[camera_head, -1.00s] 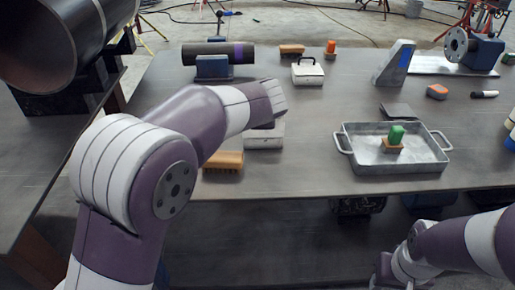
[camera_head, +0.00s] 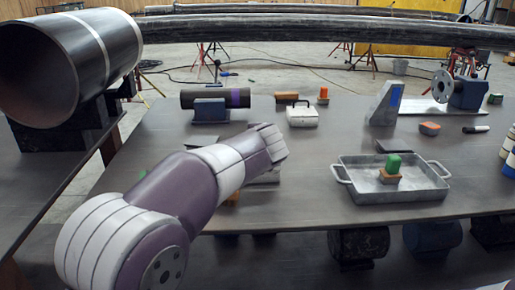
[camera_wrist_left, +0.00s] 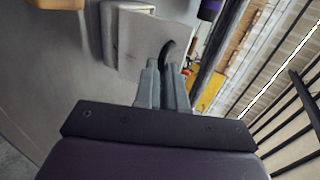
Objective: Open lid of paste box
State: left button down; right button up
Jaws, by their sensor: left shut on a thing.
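The paste box (camera_wrist_left: 110,38) is a pale box at the top of the left wrist view. In the head view it is mostly hidden behind my left arm, with a strip of it showing (camera_head: 266,177). A flat pale lid (camera_wrist_left: 145,38) with a black handle (camera_wrist_left: 168,47) overlaps the far side of the box in the wrist view. My left gripper (camera_wrist_left: 164,68) is shut on the handle. Whether the lid still touches the box I cannot tell. In the head view my left gripper's fingers are hidden behind the wrist. My right gripper is out of view.
A second white box with a black handle (camera_head: 303,117) stands behind. A brown brush (camera_head: 231,199) lies near the front edge. A metal tray (camera_head: 385,205) holds a green-topped block (camera_head: 393,164). A dark pipe piece (camera_head: 215,99) rests on a blue block. The table's middle front is clear.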

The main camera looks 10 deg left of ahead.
pick_arm(q)
jog(key=shift+f, duration=0.25)
jog(key=c, duration=1.2)
grip_release()
jog(key=shift+d, duration=0.1)
jog(key=shift+w, duration=0.15)
jog(key=v, duration=1.2)
jog(key=shift+s+r+p, duration=0.3)
jog(key=shift+p, duration=0.15)
jog(key=shift+d, duration=0.1)
